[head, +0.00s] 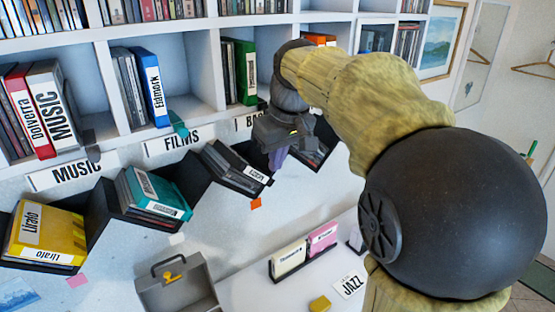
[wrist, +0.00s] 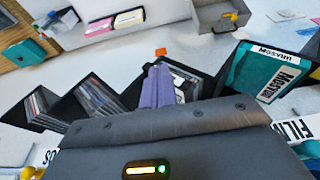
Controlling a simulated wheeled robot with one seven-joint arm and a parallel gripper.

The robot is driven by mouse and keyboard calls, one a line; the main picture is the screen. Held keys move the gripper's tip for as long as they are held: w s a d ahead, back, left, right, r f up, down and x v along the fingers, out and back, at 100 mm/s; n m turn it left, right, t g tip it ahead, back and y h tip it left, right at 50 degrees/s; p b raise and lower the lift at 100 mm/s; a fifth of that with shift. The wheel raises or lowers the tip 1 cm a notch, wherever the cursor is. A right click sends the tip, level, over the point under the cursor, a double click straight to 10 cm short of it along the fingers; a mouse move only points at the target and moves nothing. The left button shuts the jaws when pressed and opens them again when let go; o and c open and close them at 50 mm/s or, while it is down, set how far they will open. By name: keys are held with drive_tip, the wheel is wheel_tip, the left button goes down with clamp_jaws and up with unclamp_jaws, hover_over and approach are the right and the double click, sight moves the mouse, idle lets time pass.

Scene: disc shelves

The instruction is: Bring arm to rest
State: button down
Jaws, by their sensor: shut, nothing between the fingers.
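My gripper (head: 277,158) hangs from my raised arm, in front of the disc shelves and below the "BA…" label. Its purple fingers (wrist: 157,86) are together and empty in the wrist view. They point toward the slanted racks and stand close in front of a dark rack of discs (head: 236,165); whether they touch it I cannot tell. My arm hides part of the right-hand shelves in the head view.
Slanted racks hold a teal case (head: 158,194) and a yellow "Lirafo" case (head: 45,238). A grey open box (head: 177,285) sits at the front. A low rack (head: 303,254) holds cream and pink cases. The white surface between them is mostly clear.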

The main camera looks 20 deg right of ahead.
drive_tip(key=s+f+m+b, duration=0.1)
drive_tip(key=s+f, duration=0.3)
drive_tip(key=f, duration=0.6)
drive_tip(key=s+f+m+b, duration=0.1)
drive_tip(key=s+f, duration=0.4)
drive_tip(key=f, duration=0.4)
drive_tip(key=s+f+m+h+b, duration=0.1)
drive_tip(key=s+f, duration=0.3)
drive_tip(key=f, duration=0.6)
drive_tip(key=shift+s+a+f+m+g+b, duration=0.15)
drive_tip(key=shift+a+f+m+g+b, duration=0.2)
drive_tip(key=shift+a+b, duration=0.1)
